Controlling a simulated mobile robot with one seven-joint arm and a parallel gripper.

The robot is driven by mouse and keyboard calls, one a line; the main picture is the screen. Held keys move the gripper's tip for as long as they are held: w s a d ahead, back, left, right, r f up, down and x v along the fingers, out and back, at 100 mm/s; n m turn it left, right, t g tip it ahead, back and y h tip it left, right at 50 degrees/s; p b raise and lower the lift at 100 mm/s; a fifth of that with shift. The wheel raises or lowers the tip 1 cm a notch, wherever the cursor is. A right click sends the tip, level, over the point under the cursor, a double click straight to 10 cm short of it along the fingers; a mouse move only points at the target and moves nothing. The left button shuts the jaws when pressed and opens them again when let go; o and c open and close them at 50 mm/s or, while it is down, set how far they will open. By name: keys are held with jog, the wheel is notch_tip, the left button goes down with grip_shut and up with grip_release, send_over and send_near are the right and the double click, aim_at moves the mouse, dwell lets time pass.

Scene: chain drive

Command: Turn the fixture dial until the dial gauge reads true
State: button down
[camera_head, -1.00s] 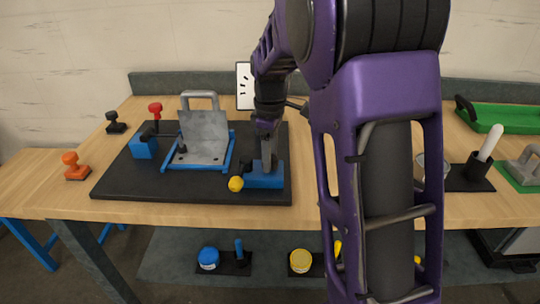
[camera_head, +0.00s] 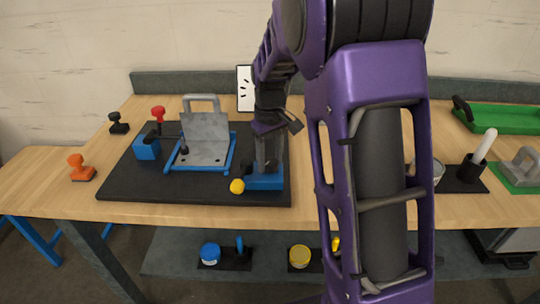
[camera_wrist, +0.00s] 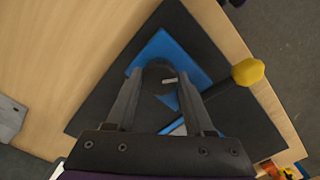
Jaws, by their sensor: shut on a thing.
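The fixture dial (camera_wrist: 160,77) is a round dark knob with a short pale mark, on a blue block (camera_wrist: 196,70). My gripper (camera_wrist: 159,86) is shut on it, one finger on each side. In the head view my gripper (camera_head: 268,158) points down onto the blue block (camera_head: 264,181) at the right front of the black base plate (camera_head: 150,187), and the dial is hidden. A white panel with black marks (camera_head: 245,88), perhaps the gauge, stands behind, partly covered by my arm. Its reading cannot be made out.
A yellow knob (camera_wrist: 248,72) on a dark rod sticks out beside the dial. A grey hinged plate with a handle (camera_head: 205,135) stands on a blue frame left of my gripper. Orange (camera_head: 82,170), black and red-handled items stand around the plate. My arm hides the bench's middle right.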

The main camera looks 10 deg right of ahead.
aim_at(270, 161)
jog(key=shift+m, duration=0.5)
jog(key=shift+c, duration=1.4)
grip_release()
notch_tip(270, 161, up, 18)
jog(key=p, duration=0.2)
jog(key=shift+f+p, duration=0.25)
jog(key=shift+p, duration=0.05)
